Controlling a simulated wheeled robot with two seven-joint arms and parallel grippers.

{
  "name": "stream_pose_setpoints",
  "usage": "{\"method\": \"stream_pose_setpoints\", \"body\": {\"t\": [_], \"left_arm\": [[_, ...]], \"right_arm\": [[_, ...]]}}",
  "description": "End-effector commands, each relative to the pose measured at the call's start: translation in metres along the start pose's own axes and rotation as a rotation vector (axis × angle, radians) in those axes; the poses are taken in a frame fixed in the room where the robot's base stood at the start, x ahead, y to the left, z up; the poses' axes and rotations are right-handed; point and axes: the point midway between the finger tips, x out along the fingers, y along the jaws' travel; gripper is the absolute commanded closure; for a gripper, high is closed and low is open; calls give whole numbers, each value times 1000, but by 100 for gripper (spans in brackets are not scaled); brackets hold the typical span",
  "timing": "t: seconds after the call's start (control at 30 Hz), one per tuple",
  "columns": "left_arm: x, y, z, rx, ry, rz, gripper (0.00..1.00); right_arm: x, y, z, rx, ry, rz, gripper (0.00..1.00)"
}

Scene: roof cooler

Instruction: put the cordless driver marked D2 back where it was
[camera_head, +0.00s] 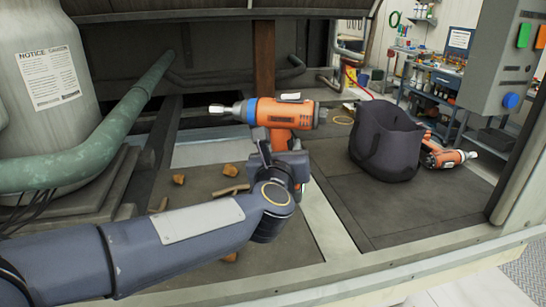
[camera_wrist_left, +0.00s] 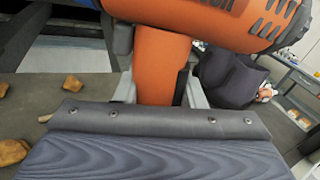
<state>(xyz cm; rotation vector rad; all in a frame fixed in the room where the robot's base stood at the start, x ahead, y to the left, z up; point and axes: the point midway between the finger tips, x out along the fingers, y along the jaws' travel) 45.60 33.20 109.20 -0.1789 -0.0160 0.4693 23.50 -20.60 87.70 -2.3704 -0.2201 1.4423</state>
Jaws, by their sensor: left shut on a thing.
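My left gripper (camera_head: 284,150) is shut on the handle of an orange cordless driver (camera_head: 284,112). The driver has a blue collar and a silver chuck pointing left, and it is held above the dark floor panel. In the left wrist view its orange handle (camera_wrist_left: 162,62) stands between my fingers. A second orange driver (camera_head: 447,158) lies on the panel at the right, partly behind the dark bag (camera_head: 388,145). I cannot read a D2 mark on either driver. My right gripper is not in view.
Several brown lumps (camera_head: 179,179) lie on the panel left of my gripper. A green pipe (camera_head: 95,160) and a grey tank (camera_head: 50,90) stand at the left. A grey box with buttons (camera_head: 500,60) is at the right. The panel in front of the bag is clear.

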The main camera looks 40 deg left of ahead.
Motion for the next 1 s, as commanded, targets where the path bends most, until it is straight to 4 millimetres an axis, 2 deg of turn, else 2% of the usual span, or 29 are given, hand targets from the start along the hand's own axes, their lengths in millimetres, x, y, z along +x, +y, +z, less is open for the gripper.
{"method": "stream_pose_setpoints", "body": {"t": [0.13,0.4,0.73,1.0], "left_arm": [[26,-18,-16,-1,-2,-2,100],[52,-30,-58,-2,-6,-2,100],[64,-36,-74,-2,-7,-1,100],[65,-31,-104,-2,-8,-1,100]], "right_arm": [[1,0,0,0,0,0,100],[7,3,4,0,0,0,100],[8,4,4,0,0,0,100],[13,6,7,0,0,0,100]]}}
